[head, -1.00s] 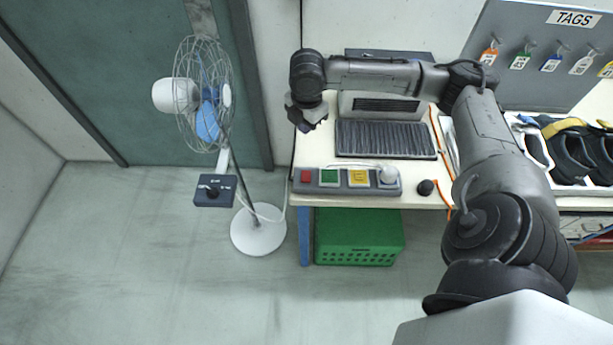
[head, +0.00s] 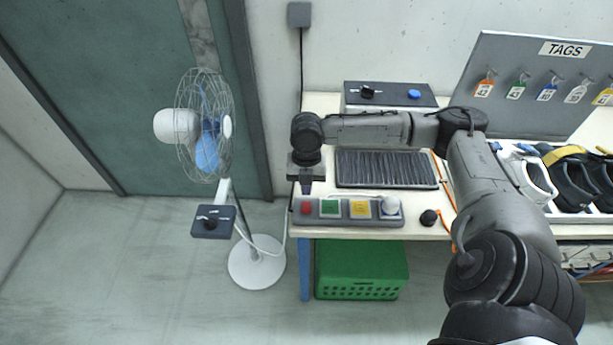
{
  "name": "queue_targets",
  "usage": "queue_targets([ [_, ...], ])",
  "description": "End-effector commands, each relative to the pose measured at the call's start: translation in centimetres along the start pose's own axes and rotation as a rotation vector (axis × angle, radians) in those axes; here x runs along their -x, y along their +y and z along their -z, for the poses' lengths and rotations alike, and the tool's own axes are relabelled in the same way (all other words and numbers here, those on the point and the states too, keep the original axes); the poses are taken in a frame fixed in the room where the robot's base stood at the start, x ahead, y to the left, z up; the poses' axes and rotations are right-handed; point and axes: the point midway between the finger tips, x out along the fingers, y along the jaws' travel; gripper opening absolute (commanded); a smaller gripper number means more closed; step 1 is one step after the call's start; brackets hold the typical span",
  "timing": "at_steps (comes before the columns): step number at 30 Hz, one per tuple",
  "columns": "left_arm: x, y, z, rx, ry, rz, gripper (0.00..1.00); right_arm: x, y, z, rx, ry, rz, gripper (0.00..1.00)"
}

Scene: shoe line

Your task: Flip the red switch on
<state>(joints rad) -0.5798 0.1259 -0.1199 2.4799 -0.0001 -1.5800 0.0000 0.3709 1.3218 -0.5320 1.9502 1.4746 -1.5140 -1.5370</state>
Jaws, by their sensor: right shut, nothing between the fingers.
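The red switch (head: 306,208) is at the left end of a grey switch strip (head: 345,219) on the front edge of the white table. To its right on the strip are a green switch (head: 329,207), a yellow switch (head: 360,209) and a white round plug or knob (head: 390,205). My right gripper (head: 306,190) points down just behind and above the red switch. It is shut and empty. I cannot tell whether its fingertips touch the switch. My left gripper is not in view.
A black-ridged mat (head: 386,169) and a grey control box (head: 362,95) lie behind the strip. A black knob (head: 429,218) sits to the right. A fan (head: 205,125) stands at left. A green crate (head: 361,271) is under the table.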

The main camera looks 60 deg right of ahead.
Motion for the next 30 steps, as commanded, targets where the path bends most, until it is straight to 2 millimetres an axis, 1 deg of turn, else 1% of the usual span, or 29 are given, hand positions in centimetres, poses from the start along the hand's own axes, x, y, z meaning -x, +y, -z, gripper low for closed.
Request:
queue_targets([
  [1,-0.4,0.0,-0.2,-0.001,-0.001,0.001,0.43,-1.3,0.0,0.0,-0.001,0.002,0.002,0.0],
  [6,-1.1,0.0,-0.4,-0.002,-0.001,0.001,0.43,-4.0,0.0,0.0,0.0,0.002,0.001,0.0],
  [12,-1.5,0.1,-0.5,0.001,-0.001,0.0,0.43,-6.0,0.0,0.0,0.0,0.001,0.0,0.0],
  [18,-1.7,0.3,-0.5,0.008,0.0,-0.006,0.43,-6.8,0.0,0.0,0.0,-0.001,0.0,0.0],
  [30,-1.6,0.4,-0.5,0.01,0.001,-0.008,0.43,-6.9,0.0,0.0,0.0,-0.003,0.0,0.0],
])
